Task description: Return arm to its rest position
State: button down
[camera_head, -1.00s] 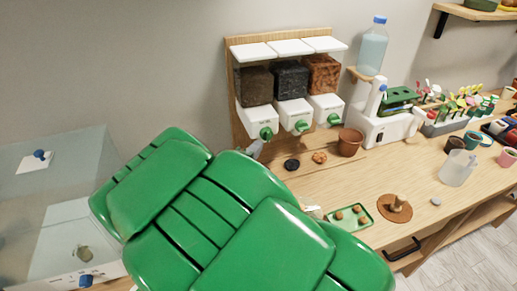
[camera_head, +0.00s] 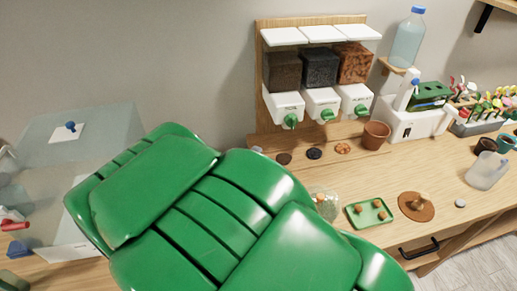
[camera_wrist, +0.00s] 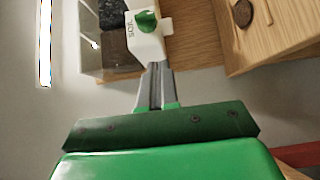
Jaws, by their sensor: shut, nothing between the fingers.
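My green arm fills the lower middle of the head view and hides part of the wooden bench (camera_head: 470,205). My gripper (camera_wrist: 156,68) shows in the wrist view, its grey fingers together and empty. Its tips lie in front of or close to a white dispenser outlet with a green knob (camera_wrist: 147,22); I cannot tell whether they touch. In the head view my gripper is hidden behind the arm.
Dispensers (camera_head: 320,68) with three fills stand at the back wall. A terracotta pot (camera_head: 375,135), a green tray (camera_head: 369,213) with small brown pieces, a brown disc (camera_head: 416,206) and a clear jug (camera_head: 486,170) stand on the bench. A clear box (camera_head: 85,135) is at left.

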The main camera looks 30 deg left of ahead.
jog(key=shift+s, duration=0.7)
jog(key=w+d+m+g+y, duration=0.25)
jog(key=w+m+g, duration=0.3)
jog(key=w, duration=0.35)
jog(key=d+r+m+g+y, duration=0.3)
jog(key=d+g, duration=0.2)
jog(key=d, duration=0.3)
jog(key=s+d+r+m+g+h, duration=0.1)
jog(key=s+d+m+g, duration=0.3)
jog(key=s+d, duration=0.9)
jog(key=s+d+r+m+g+h, duration=0.1)
jog(key=s+d+m+g+h, duration=0.3)
jog(key=s+d, duration=0.9)
jog(key=d+m+g, duration=0.1)
jog(key=d, duration=0.7)
jog(key=shift+d+r, duration=0.2)
jog(key=shift+r, duration=0.2)
jog(key=shift+s+m+h, duration=0.1)
jog(key=shift+m+h, duration=0.15)
